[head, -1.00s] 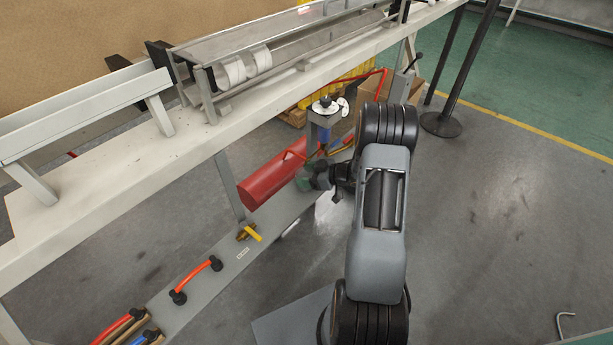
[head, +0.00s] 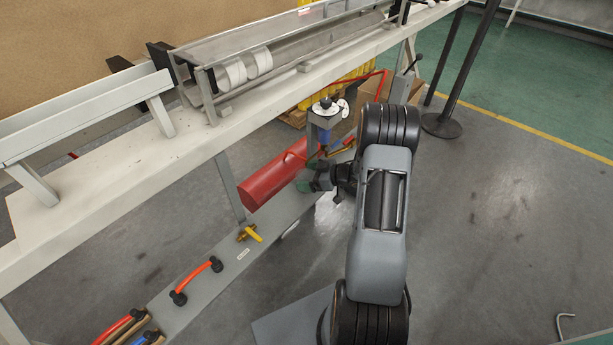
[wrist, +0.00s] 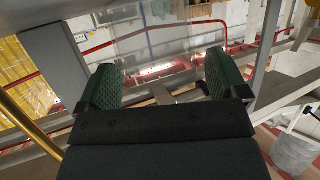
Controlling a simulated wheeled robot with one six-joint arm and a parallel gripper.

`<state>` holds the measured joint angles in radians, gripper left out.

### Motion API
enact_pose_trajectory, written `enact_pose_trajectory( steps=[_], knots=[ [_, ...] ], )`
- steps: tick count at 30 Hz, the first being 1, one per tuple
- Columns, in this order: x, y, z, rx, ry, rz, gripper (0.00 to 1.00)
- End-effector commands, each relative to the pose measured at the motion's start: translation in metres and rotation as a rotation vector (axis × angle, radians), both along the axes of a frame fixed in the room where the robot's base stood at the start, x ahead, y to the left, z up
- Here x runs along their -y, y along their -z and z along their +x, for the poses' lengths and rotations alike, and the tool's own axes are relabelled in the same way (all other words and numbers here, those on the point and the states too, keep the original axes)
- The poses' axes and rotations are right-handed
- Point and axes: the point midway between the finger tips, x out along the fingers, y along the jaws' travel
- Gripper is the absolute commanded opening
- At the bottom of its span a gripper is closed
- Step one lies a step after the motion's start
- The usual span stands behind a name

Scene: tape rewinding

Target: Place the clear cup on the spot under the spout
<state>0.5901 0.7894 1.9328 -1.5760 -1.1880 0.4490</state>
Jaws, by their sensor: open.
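My gripper (wrist: 163,82) shows its two green padded fingers apart in the wrist view. A see-through shape, which looks like the clear cup (wrist: 150,42), lies between and beyond the fingertips. Its outline is faint, and I cannot tell whether the pads touch it. In the head view my gripper (head: 308,180) is low, beside the red cylinder and below the small stand with a white disc (head: 326,107). I cannot make out the cup there. The spout and the spot under it cannot be told apart clearly.
A red cylinder (head: 270,178) lies left of my gripper. A grey floor-level board (head: 205,245) carries an orange-handled piece (head: 197,280) and a yellow-handled valve (head: 250,233). A long white beam (head: 110,160) crosses above, left of the arm.

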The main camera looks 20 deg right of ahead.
Motion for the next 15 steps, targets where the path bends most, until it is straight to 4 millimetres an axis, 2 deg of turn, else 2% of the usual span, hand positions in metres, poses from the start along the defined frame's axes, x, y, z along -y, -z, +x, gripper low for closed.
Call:
enact_pose_trajectory(
  steps=[9, 15],
  knots=[
    [0.043, -0.023, -0.038, 0.000, 0.006, 0.000, 0.92],
    [0.064, -0.033, -0.059, 0.000, 0.004, 0.000, 0.92]
  ],
)
